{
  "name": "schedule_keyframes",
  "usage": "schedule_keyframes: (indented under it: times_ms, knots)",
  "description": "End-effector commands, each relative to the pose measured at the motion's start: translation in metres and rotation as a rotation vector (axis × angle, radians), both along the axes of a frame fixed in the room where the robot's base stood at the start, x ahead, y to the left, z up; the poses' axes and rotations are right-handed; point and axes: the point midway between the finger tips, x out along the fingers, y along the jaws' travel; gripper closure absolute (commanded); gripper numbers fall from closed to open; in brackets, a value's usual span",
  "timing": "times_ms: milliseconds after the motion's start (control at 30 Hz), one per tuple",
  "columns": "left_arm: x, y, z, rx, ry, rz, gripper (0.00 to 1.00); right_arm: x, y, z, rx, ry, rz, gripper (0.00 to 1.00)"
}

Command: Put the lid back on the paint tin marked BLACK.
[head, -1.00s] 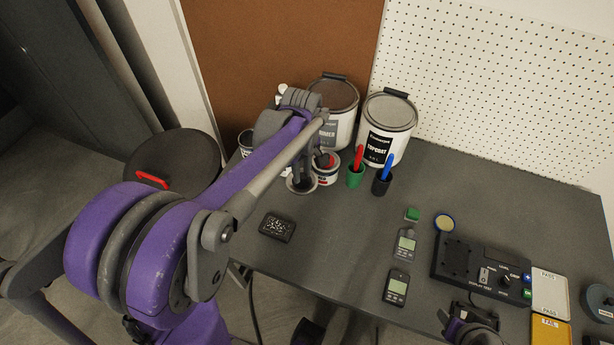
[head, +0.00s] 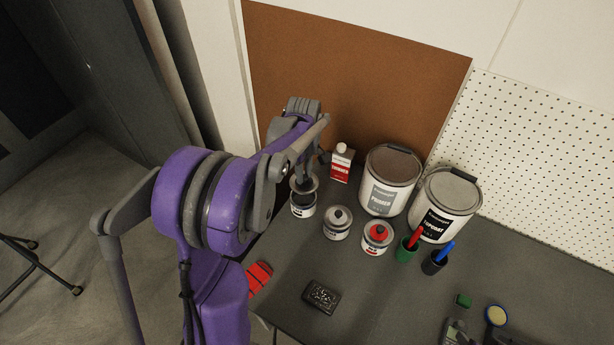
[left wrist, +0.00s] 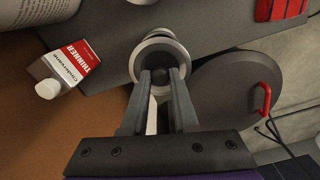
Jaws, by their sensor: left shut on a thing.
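My left gripper (head: 304,180) is shut on the knob of a small round grey lid (head: 313,187). It holds the lid over the leftmost small tin (head: 303,211), whose dark top shows under the lid. Whether lid and rim touch, I cannot tell. In the left wrist view the fingers (left wrist: 166,76) grip the dark knob, and the lid (left wrist: 150,60) with the pale rim around it lies beyond them. The tin's label is too small to read. A second small tin (head: 337,231) has a grey lid with a knob, and a third (head: 376,246) has a red top.
A thinner bottle (head: 341,168) stands just behind the leftmost tin. Large PRIMER (head: 379,202) and TOPCOAT (head: 436,225) tins stand right. The front tabletop is mostly clear.

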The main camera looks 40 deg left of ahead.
Motion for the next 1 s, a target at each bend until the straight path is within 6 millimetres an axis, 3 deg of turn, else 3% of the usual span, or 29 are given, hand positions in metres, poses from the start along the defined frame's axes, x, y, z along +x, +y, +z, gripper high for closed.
schedule_keyframes:
  times_ms: [367, 800, 1000]
  knots:
    - [0.0, 0.002, -0.012, 0.0, 0.001, 0.006, 1.0, -0.003, 0.0, -0.006, 0.0, 0.005, 0.0, 0.5]
    - [-0.001, 0.002, -0.054, -0.001, 0.002, 0.005, 1.0, -0.012, 0.0, -0.035, 0.0, 0.023, 0.0, 0.5]
    - [0.0, 0.002, -0.064, 0.0, 0.001, 0.005, 1.0, -0.015, 0.0, -0.043, 0.0, 0.028, 0.0, 0.5]
